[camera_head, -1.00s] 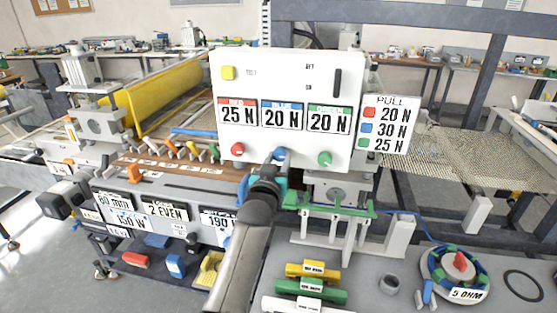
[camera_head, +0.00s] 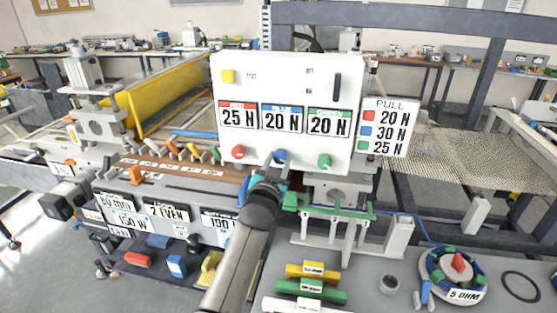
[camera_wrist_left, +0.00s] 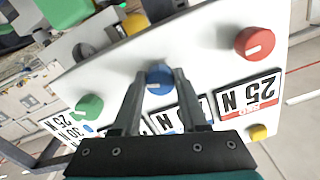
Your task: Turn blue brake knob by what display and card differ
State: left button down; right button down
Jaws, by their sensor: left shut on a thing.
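The white control panel (camera_head: 300,75) carries three displays reading red 25 N, blue 20 N and green 20 N. Below them are a red knob (camera_head: 238,151), a blue knob (camera_head: 279,157) and a green knob (camera_head: 324,161). The PULL card (camera_head: 387,127) at the panel's right reads red 20 N, blue 30 N, green 25 N. My left gripper (camera_head: 274,168) is at the blue knob from below. In the left wrist view its two fingers (camera_wrist_left: 158,88) are shut on the sides of the blue knob (camera_wrist_left: 158,78), whose white mark shows. My right gripper is out of view.
A green bracket (camera_head: 330,209) sits just right of my left gripper. Labelled plates, such as 2 EVEN (camera_head: 167,212), stand to the left.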

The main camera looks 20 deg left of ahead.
pick_arm(q)
jog(key=m, duration=0.5)
jog(key=shift+a+m+p, duration=0.1)
jog(key=shift+m+p, duration=0.2)
jog(key=m, duration=0.5)
jog(key=shift+r, duration=0.1)
dwell(0.3)
jog(key=shift+c, duration=2.2)
grip_release()
jog(key=s+d, duration=0.2)
jog(key=s, duration=1.3)
jog(key=shift+d, duration=0.4)
